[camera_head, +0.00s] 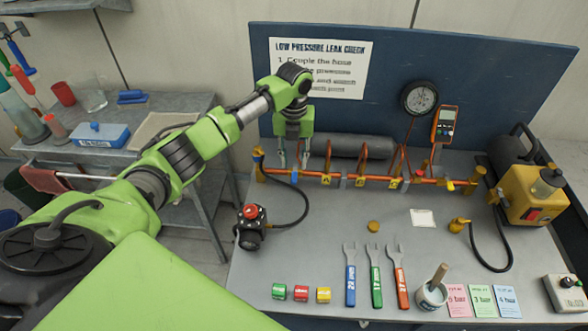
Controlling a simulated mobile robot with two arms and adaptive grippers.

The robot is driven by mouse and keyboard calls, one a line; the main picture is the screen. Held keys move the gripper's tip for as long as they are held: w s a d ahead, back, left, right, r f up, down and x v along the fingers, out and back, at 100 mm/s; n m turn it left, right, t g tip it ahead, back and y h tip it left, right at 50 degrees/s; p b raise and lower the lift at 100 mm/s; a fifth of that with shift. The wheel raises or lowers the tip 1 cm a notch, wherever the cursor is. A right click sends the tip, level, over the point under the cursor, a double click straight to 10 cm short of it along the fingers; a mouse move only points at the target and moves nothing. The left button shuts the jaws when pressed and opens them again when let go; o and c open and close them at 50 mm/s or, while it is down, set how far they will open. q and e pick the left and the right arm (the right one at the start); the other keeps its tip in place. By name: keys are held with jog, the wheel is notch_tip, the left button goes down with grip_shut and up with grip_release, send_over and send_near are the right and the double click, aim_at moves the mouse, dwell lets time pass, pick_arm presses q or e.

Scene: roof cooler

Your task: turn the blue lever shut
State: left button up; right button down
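A copper-coloured pipe (340,180) runs along the back of the grey bench, with several upright loops on it. A small blue part (294,176), which looks like the blue lever, sits near the pipe's left end. Its exact angle is too small to tell. My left gripper (293,163) points down just above and behind the blue part. Its two fingers are apart with nothing seen between them. I cannot tell whether a finger touches the lever. My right gripper is not in view.
A black pump with a red top (251,226) stands at the bench's left, its hose running to the pipe. Three wrenches (376,275) lie in front. A yellow machine (533,193) stands at the right. A blue panel (500,85) rises behind. The bench middle is mostly clear.

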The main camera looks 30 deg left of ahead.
aim_at(294, 177)
pick_arm(q)
notch_tip(294, 177, up, 6)
jog(key=shift+r, duration=0.2)
dwell(0.5)
